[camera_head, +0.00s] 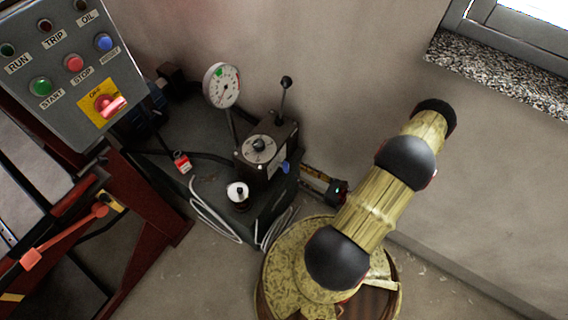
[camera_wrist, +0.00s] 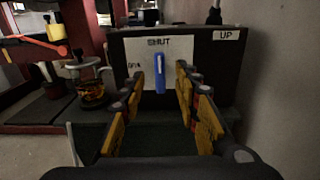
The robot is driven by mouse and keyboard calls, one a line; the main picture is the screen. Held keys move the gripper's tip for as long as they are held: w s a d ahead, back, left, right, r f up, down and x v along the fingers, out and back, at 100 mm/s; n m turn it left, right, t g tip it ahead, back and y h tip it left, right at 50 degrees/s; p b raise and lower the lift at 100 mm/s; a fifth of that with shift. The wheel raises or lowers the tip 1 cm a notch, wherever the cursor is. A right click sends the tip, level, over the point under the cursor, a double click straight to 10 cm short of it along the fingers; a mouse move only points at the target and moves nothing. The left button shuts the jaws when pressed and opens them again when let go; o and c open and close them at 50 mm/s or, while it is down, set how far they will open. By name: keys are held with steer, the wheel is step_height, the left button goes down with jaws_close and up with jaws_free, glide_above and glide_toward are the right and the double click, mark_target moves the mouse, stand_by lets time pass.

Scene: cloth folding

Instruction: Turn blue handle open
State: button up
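The blue handle (camera_wrist: 159,78) stands roughly upright on a white plate (camera_wrist: 185,50) on the front of a dark box. "SHUT" is printed above it, and a partly legible label, possibly "OPEN", is to its left. In the head view the handle (camera_head: 284,167) is a small blue spot on the side of the dark pump block. My gripper (camera_wrist: 160,73) is open, with its yellow and black fingers either side of the handle in the picture. I cannot tell whether they touch it. In the head view my gripper (camera_head: 318,184) is close to the block, partly hidden by my arm.
A pressure gauge (camera_head: 221,85) and a black-knobbed lever (camera_head: 285,92) rise from the pump unit. A control panel (camera_head: 75,65) with several buttons is at the upper left, above a red frame (camera_head: 150,205). A wall stands right of the box in the wrist view.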

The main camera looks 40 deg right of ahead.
mark_target(288, 167)
steer(key=shift+b+x, duration=0.75)
steer(key=shift+x, duration=3.1)
steer(key=shift+c, duration=0.6)
jaws_close()
